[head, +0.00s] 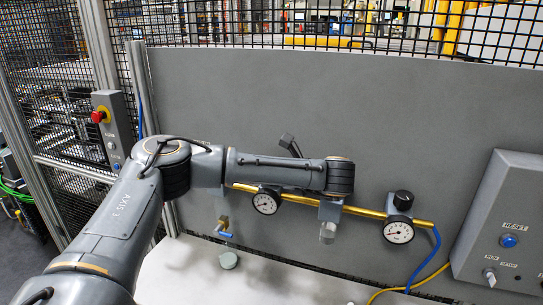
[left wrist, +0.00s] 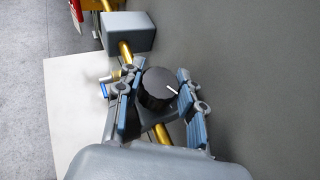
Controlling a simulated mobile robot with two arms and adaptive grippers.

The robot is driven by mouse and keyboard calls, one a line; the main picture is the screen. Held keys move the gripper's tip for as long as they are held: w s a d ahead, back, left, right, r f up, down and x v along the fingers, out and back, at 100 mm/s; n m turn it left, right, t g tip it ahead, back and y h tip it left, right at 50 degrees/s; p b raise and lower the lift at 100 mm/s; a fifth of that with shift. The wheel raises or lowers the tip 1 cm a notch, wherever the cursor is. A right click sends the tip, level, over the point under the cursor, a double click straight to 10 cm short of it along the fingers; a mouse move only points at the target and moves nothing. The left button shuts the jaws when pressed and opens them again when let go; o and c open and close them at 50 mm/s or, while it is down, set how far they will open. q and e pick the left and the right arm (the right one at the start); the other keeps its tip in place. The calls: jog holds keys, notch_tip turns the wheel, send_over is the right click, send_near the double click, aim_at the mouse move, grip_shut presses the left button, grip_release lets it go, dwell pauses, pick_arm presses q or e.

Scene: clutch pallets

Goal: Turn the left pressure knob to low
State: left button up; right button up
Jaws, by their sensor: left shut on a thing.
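The left pressure knob (left wrist: 157,90) is black and round with a white pointer line that points right and slightly down in the left wrist view. My left gripper (left wrist: 159,96) is shut on it, with a blue-padded finger on each side. In the head view my left arm covers this knob and the gripper. The left pressure gauge (head: 265,202), with a white dial, shows just below my arm. The knob sits on a brass pipe (left wrist: 125,50). My right gripper is in neither view.
A second black knob (head: 403,200) with its gauge (head: 398,233) is farther right on the pipe. A blue-handled valve (head: 223,234) is below my arm. A control box (head: 508,225) with a blue reset button is at the far right. The grey panel above is clear.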

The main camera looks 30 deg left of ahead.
pick_arm(q)
jog(key=shift+w+r+n+g+p, duration=0.1)
jog(key=shift+r+n+g+p, duration=0.25)
jog(key=shift+n+g+p, duration=0.35)
jog(key=shift+f+n+g, duration=0.1)
jog(key=shift+n+g, duration=0.4)
jog(key=shift+g, duration=0.1)
jog(key=shift+f+n+g, duration=0.15)
jog(key=shift+n+g, duration=0.95)
jog(key=shift+g, duration=0.25)
jog(key=shift+f+n+g, duration=0.1)
jog(key=shift+n+g, duration=1)
jog(key=shift+g, duration=0.25)
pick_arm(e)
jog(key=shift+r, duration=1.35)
pick_arm(q)
jog(key=shift+f, duration=0.15)
jog(key=o, duration=1.2)
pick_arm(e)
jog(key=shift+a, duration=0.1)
pick_arm(q)
jog(key=v, duration=0.7)
jog(key=shift+w+d, duration=0.1)
jog(key=shift+d, duration=0.1)
